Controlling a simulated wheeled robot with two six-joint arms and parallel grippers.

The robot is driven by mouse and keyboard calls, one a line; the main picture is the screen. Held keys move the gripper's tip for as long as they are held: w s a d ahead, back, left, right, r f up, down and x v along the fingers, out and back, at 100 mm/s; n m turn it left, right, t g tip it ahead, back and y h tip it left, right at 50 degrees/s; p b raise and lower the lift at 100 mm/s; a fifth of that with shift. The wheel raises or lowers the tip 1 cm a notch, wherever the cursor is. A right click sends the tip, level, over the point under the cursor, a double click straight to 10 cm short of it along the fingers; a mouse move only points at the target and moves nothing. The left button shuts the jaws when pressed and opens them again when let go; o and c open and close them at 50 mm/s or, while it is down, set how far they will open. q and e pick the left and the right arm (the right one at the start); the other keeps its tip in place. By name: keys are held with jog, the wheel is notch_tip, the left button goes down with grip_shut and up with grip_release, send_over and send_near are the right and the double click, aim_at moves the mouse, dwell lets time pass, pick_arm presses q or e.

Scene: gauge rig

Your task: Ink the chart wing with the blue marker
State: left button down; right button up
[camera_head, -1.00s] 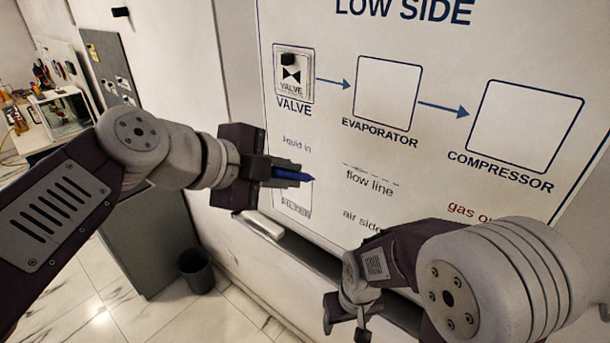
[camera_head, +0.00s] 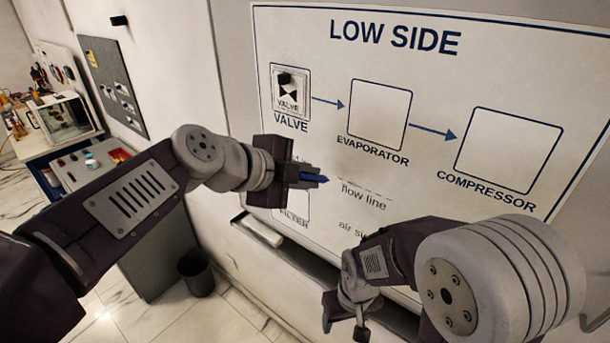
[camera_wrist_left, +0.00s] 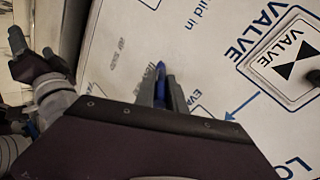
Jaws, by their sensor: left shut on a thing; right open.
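The chart (camera_head: 440,75) on the white wall is headed LOW SIDE. It has a VALVE tile (camera_head: 290,92), empty EVAPORATOR (camera_head: 379,115) and COMPRESSOR (camera_head: 507,152) boxes, and faint words and a dashed line lower down. My left gripper (camera_head: 308,176) is shut on the blue marker (camera_head: 318,179), whose tip points right toward the chart near the "flow line" words. The marker also shows in the left wrist view (camera_wrist_left: 160,80); I cannot tell whether its tip touches the chart. My right gripper (camera_head: 345,325) is open and empty, low in front of the ledge.
A ledge (camera_head: 310,262) below the chart holds a pale eraser-like block (camera_head: 262,230). A dark bin (camera_head: 196,272) stands on the floor by a grey cabinet. A workbench with tools and a board (camera_head: 112,85) are at the left.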

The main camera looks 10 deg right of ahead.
pick_arm(q)
jog(key=shift+w+d, duration=0.55)
jog(key=shift+d, duration=0.2)
dwell(0.5)
